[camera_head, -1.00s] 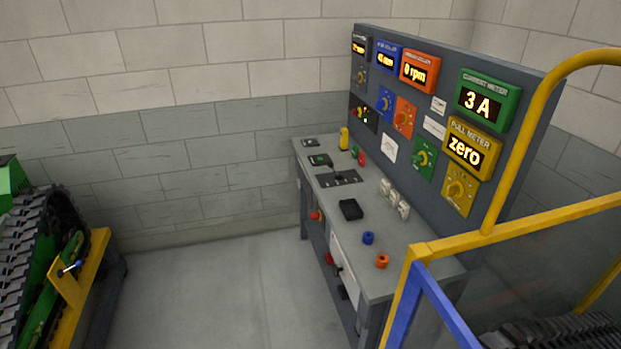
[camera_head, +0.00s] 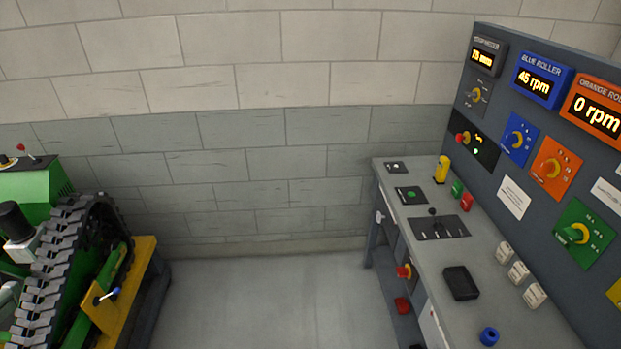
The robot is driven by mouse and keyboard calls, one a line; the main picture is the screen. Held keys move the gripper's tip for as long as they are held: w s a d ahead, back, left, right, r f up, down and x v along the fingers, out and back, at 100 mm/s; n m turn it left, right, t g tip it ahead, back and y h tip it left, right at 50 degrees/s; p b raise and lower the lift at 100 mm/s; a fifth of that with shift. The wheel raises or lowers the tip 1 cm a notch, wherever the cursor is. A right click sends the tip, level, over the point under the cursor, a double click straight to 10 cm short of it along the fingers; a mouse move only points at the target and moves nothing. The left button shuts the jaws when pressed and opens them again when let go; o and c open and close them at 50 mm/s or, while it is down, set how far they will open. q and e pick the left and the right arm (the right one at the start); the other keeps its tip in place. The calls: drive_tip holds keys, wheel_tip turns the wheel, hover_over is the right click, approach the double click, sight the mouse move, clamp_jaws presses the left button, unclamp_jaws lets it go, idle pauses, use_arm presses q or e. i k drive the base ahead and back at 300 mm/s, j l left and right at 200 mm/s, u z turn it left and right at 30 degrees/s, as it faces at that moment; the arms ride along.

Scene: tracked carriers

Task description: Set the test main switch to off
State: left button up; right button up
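The test console (camera_head: 425,190) stands at the right, with a grey desk and an upright dark panel behind it. A black switch plate (camera_head: 486,158) at the panel's left end carries a red-and-yellow knob (camera_head: 463,138) and a lit green lamp. I cannot read its label, so I cannot tell whether this is the test main switch. Neither of my grippers is in view.
The floor (camera_head: 270,300) ahead is clear up to the block wall. A green tracked carrier (camera_head: 50,270) on a yellow-ended stand (camera_head: 125,285) is at the left. The panel shows a blue roller display (camera_head: 541,80) at 45 rpm and an orange one (camera_head: 598,107) at 0 rpm.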

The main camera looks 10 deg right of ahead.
sight(402, 272)
drive_tip(key=i+j+z, duration=0.15)
drive_tip(key=i+z, duration=0.25)
drive_tip(key=i, duration=0.3)
drive_tip(key=i+j+z, duration=0.35)
drive_tip(key=i, duration=0.3)
drive_tip(key=i+j+z, duration=0.4)
drive_tip(key=i+j, duration=0.2)
drive_tip(key=i+j+z, duration=0.4)
drive_tip(key=j+z, duration=0.25)
drive_tip(key=i+j+z, duration=0.15)
drive_tip(key=z, duration=0.15)
drive_tip(key=j+z, duration=0.35)
drive_tip(key=i+j+z, duration=0.1)
drive_tip(key=j+z, duration=0.2)
drive_tip(key=j, duration=0.2)
